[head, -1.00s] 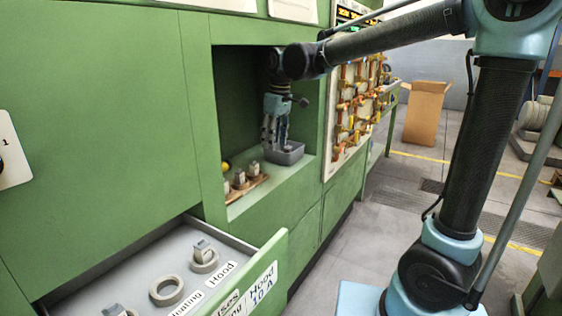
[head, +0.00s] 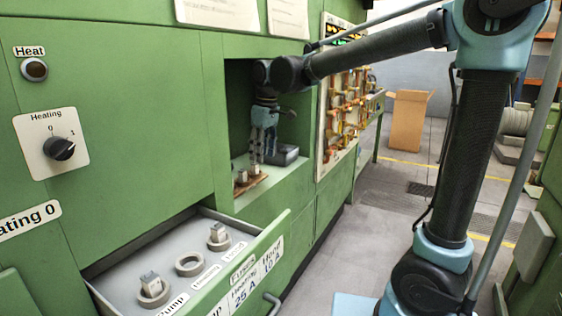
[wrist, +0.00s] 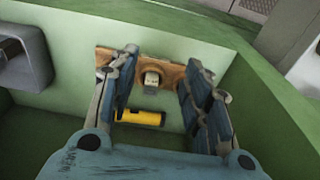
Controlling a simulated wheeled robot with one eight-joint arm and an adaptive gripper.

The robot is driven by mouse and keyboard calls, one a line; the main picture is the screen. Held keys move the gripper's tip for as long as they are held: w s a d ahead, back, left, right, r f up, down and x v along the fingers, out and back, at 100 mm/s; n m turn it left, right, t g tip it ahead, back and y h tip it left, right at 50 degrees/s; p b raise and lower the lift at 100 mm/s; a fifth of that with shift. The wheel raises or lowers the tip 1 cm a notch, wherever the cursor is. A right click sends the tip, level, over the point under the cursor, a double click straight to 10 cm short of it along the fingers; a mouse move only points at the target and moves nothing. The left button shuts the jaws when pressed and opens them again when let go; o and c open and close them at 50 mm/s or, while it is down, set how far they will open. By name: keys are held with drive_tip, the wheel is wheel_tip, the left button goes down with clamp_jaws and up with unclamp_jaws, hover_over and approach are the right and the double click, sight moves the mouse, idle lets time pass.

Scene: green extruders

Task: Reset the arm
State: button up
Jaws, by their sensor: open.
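My gripper (head: 258,150) hangs inside the green recess, pointing down, at the end of the arm that reaches in from the right. In the wrist view my gripper (wrist: 162,78) has its fingers spread, with nothing held between them. Beyond the fingers is a wooden board (wrist: 178,75) with a pale block (wrist: 151,79) standing on it. The board also shows in the head view (head: 250,188), below and in front of my gripper. A yellow cylinder (wrist: 140,118) lies on the recess floor between the fingers in the picture, apart from them.
A grey bin (head: 287,152) stands right of my gripper in the recess. The recess walls are close around the arm. Below, an open drawer (head: 118,270) holds grey rings and fuse-like blocks. A cardboard box (head: 408,120) stands on the floor behind, where the aisle is clear.

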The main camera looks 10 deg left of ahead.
drive_tip(key=w+d+f+m+t, duration=0.1)
drive_tip(key=d+f+m, duration=0.15)
drive_tip(key=d, duration=1.15)
drive_tip(key=d+f+m, duration=0.2)
drive_tip(key=d+m, duration=0.2)
drive_tip(key=d, duration=1)
drive_tip(key=s+d+f+m, duration=0.4)
drive_tip(key=s+d+f, duration=0.2)
drive_tip(key=d, duration=0.3)
drive_tip(key=s+d+f+m+h, duration=0.1)
drive_tip(key=s+d+f+m, duration=0.3)
drive_tip(key=s+d+f, duration=0.3)
drive_tip(key=d+f, duration=0.1)
drive_tip(key=d, duration=0.1)
drive_tip(key=shift+d+f+t, duration=0.3)
drive_tip(key=shift+f+t, duration=0.1)
drive_tip(key=shift+w, duration=0.1)
